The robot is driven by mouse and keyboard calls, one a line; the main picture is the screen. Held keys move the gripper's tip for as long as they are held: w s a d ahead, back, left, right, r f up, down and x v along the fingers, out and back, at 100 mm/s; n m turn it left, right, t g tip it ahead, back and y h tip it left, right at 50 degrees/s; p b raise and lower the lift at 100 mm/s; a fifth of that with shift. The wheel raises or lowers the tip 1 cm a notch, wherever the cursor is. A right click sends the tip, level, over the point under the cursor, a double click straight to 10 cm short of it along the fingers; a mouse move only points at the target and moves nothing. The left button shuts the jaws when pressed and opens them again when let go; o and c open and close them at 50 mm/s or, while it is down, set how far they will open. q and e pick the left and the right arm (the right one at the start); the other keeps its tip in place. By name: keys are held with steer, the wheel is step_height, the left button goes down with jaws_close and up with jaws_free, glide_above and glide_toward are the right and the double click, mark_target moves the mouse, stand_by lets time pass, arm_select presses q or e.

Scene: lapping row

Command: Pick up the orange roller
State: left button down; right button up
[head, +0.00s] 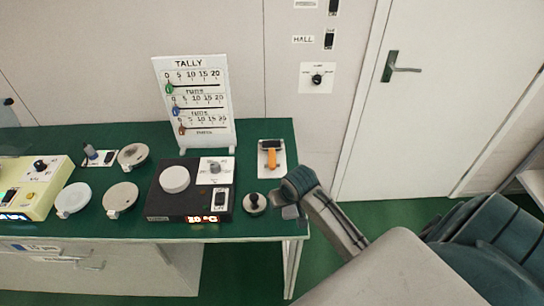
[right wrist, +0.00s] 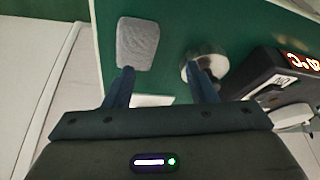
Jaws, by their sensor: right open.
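The orange roller (head: 270,146) lies on a white rest plate (head: 284,172) at the right end of the green bench, with a dark top part and an orange handle toward me. My right gripper (head: 283,189) is just in front and to the right of the plate, apart from the roller. In the right wrist view the right gripper (right wrist: 158,71) is open and empty between its fingers. A white patch (right wrist: 152,100), seemingly the rest plate, shows behind the fingers; the roller is hidden there. My left gripper is not in view.
A round disc with a black knob (head: 254,204) and a grey pad (head: 290,212) sit near the bench's front right edge. A black heater box (head: 160,205) stands left of them. The tally board (head: 228,120) stands behind.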

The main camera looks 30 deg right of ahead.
mark_target(273, 155)
steer(key=w+d+r+m, duration=0.2)
steer(key=w+d+r, duration=0.15)
steer(key=w, duration=0.45)
steer(key=w+d+r+m, duration=0.25)
steer(key=w+d, duration=0.25)
steer(key=w, duration=0.3)
steer(key=shift+t, duration=0.3)
steer(key=x, duration=0.2)
steer(key=p+x, duration=0.1)
steer(key=x, duration=0.2)
steer(key=shift+w+d+r, duration=0.15)
steer(key=shift+w+d, duration=0.05)
steer(key=shift+w, duration=0.05)
steer(key=shift+w+d+f+p, duration=0.1)
steer(key=shift+w+f+p, duration=0.1)
steer(key=shift+f+p, duration=0.3)
steer(key=shift+p+x, duration=0.35)
steer(key=shift+x, duration=1.65)
steer(key=c, duration=1.1)
